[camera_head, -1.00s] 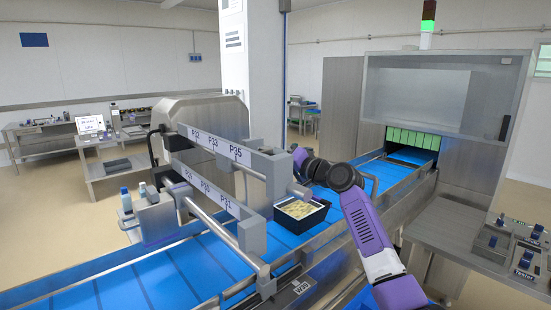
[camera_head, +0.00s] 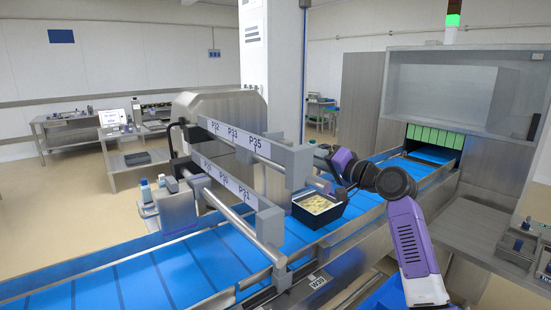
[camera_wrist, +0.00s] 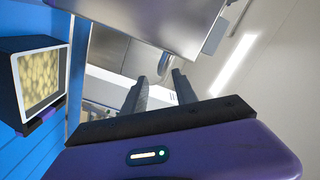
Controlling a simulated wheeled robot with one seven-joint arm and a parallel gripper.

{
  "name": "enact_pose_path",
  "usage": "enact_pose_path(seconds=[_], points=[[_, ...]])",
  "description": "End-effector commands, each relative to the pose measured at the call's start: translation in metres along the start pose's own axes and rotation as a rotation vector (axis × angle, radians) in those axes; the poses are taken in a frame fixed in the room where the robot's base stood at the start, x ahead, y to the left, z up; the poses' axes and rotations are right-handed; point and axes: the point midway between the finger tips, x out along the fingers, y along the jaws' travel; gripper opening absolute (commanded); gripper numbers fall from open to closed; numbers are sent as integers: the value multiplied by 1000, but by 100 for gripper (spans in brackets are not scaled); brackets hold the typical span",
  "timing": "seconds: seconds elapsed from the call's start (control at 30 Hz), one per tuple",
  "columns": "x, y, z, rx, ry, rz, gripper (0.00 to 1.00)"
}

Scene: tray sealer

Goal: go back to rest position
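My gripper (camera_wrist: 158,88) shows in the wrist view with its two fingers apart and nothing between them. In the head view my purple arm reaches over the right side of the blue conveyor; its gripper end is near the metal bars, and its fingers are too small and partly hidden to make out there. A black tray (camera_head: 299,214) with pale yellow food sits on the blue conveyor below and left of my arm's end. The tray (camera_wrist: 18,98) also shows at the left of the wrist view, apart from the gripper.
Metal bars with labelled blocks (camera_head: 240,138) cross above the blue conveyor (camera_head: 150,275), close to my arm's end. A steel sealer cabinet (camera_head: 440,90) with green strips stands at the right. A steel side table (camera_head: 455,225) holds small devices at the right edge.

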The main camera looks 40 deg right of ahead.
Motion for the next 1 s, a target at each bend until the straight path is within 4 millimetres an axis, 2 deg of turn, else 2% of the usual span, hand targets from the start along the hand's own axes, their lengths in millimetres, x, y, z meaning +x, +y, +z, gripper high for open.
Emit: enact_pose_path(seconds=[0.27, 0.37, 0.43, 0.5, 0.53, 0.67, 0.77, 0.87, 1.0], points=[[0, -1, -2, -13, 10, -4, 34], [-1, -4, -16, -56, 64, -9, 34], [-6, -15, -33, -117, 132, -18, 34], [-18, -19, -47, -186, 223, -18, 34], [-23, -16, -46, -210, 256, -12, 34], [-39, -5, -31, -273, 343, 6, 34], [-51, 6, -11, -311, 392, 25, 34], [-66, 18, 19, -349, 431, 49, 34], [-93, 35, 73, -407, 470, 91, 34]])
